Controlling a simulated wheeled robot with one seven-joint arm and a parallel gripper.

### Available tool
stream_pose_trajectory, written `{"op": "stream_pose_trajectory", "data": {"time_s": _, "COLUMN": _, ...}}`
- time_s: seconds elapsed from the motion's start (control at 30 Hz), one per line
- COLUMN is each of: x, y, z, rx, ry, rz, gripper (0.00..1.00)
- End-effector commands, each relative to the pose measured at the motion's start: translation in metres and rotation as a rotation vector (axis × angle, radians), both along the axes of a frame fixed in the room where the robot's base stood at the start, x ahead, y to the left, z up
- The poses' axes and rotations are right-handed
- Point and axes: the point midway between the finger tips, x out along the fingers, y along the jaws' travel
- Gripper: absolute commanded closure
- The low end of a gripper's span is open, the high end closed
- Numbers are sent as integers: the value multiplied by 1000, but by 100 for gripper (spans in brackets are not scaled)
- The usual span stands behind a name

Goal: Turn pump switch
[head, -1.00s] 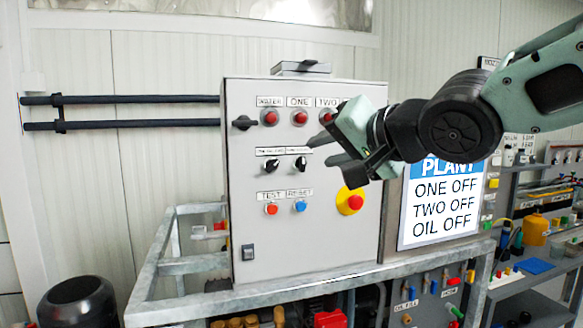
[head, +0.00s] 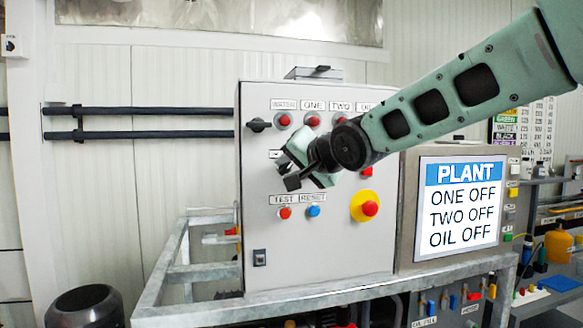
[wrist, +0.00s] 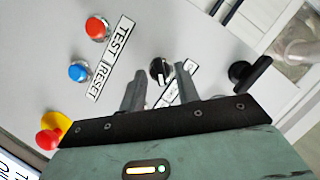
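The grey control cabinet (head: 330,245) fills the middle of the head view. In the wrist view a black selector switch with a pale pointer mark (wrist: 160,71) shows between the fingertips of my gripper (wrist: 159,77). The fingers are apart, with a gap around the switch. I cannot tell whether either finger touches it. A label beside the switch is partly covered by the right finger. In the head view my gripper (head: 298,170) is in front of the selector row and hides both selectors. The plant screen (head: 462,205) reads ONE OFF, TWO OFF, OIL OFF.
A black door handle (head: 259,125) sticks out at the cabinet's left edge. Red lamps or buttons (head: 284,120) run above. The TEST (head: 285,213) and RESET (head: 313,211) buttons sit below my gripper. A red emergency button (head: 370,208) is lower right.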

Motion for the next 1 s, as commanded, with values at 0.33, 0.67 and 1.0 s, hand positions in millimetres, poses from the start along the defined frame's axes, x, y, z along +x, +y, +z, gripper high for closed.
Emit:
{"op": "stream_pose_trajectory", "data": {"time_s": 0.33, "x": 1, "y": 1, "z": -1, "rx": 1, "ry": -1, "rz": 1, "gripper": 85}}
{"op": "stream_pose_trajectory", "data": {"time_s": 0.67, "x": 1, "y": 1, "z": -1, "rx": -6, "ry": -3, "rz": 1, "gripper": 100}}
{"op": "stream_pose_trajectory", "data": {"time_s": 1.0, "x": 0, "y": 3, "z": -5, "rx": -138, "ry": -45, "rz": 4, "gripper": 100}}
